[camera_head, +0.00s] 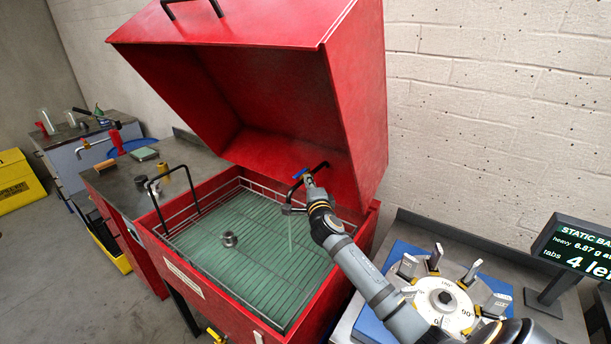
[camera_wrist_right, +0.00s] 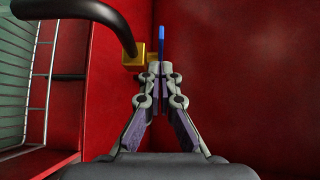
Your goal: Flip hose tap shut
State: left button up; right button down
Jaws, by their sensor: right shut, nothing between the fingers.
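The hose tap has a blue lever (camera_head: 300,173), seen edge-on and upright in the right wrist view (camera_wrist_right: 162,42). Its brass body (camera_wrist_right: 134,54) sits against the red back wall, beside the bent black spout (camera_head: 293,190). A thin pale stream (camera_head: 290,234) hangs below the spout. My right gripper (camera_head: 308,181) is shut and empty. Its fingertips (camera_wrist_right: 160,70) are at the lever's lower end in the right wrist view; I cannot tell whether they touch it. My left gripper is not in view.
The red washer basin (camera_head: 193,289) has its lid (camera_head: 240,25) raised. A wire basket (camera_head: 163,236) inside holds a small metal part (camera_head: 229,239). A balancing rotor (camera_head: 447,298) and display (camera_head: 575,250) stand at right. A bench (camera_head: 125,190) is at left.

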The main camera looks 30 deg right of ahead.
jog(key=shift+w+a, duration=0.4)
jog(key=shift+w, duration=0.15)
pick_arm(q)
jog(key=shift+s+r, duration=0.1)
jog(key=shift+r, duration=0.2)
pick_arm(e)
jog(key=shift+d, duration=0.1)
